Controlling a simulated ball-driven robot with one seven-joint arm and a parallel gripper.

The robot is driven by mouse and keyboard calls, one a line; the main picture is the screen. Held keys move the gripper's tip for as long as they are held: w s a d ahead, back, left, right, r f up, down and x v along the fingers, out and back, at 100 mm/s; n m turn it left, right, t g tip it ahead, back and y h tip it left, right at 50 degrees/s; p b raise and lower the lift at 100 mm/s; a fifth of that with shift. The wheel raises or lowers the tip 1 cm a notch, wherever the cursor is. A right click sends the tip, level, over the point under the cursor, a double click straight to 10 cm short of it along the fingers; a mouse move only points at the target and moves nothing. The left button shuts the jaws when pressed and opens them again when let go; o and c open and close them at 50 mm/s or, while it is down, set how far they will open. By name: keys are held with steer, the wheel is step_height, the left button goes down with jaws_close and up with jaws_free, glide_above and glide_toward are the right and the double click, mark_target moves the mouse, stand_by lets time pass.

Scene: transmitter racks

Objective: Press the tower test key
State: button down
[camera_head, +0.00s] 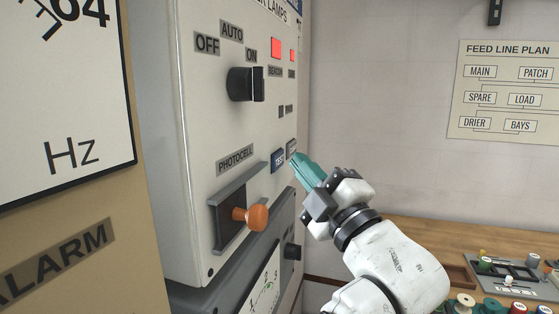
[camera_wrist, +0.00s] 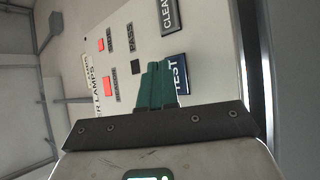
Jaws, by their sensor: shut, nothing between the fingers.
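The tower lamps panel (camera_head: 200,130) is a light grey box on the left of the head view. Its blue TEST key (camera_head: 278,160) sits low near the right edge, and it also shows in the wrist view (camera_wrist: 178,75). A second key (camera_head: 292,148) stands beside it, partly hidden; in the wrist view it is a dark key reading CLEA (camera_wrist: 168,15). My gripper (camera_head: 298,158) has teal fingers, shut and empty, with tips close to the two keys. In the wrist view the fingers (camera_wrist: 154,70) lie beside the TEST key. I cannot tell whether they touch it.
A black rotary knob (camera_head: 245,84) with OFF, AUTO and ON labels and red lamps (camera_head: 277,48) are above. An orange photocell knob (camera_head: 256,217) juts out below left of the keys. A wooden bench (camera_head: 440,245) with small parts is at right.

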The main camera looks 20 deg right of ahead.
steer(key=shift+w+a, duration=0.1)
steer(key=shift+a, duration=0.05)
stand_by(0.6)
steer(key=shift+w+a, duration=0.15)
steer(key=shift+a, duration=0.05)
steer(key=shift+w+a, duration=0.2)
steer(key=shift+a, duration=0.1)
stand_by(0.7)
stand_by(0.4)
steer(key=shift+s+d+b, duration=0.3)
steer(key=shift+s+d, duration=0.15)
steer(key=shift+d, duration=0.2)
steer(key=shift+s+d+b, duration=0.45)
steer(key=shift+s+d, duration=0.25)
steer(key=shift+d, duration=0.35)
steer(key=shift+s+d+b, duration=0.4)
steer(key=shift+s+d, duration=0.3)
steer(key=shift+d, duration=0.35)
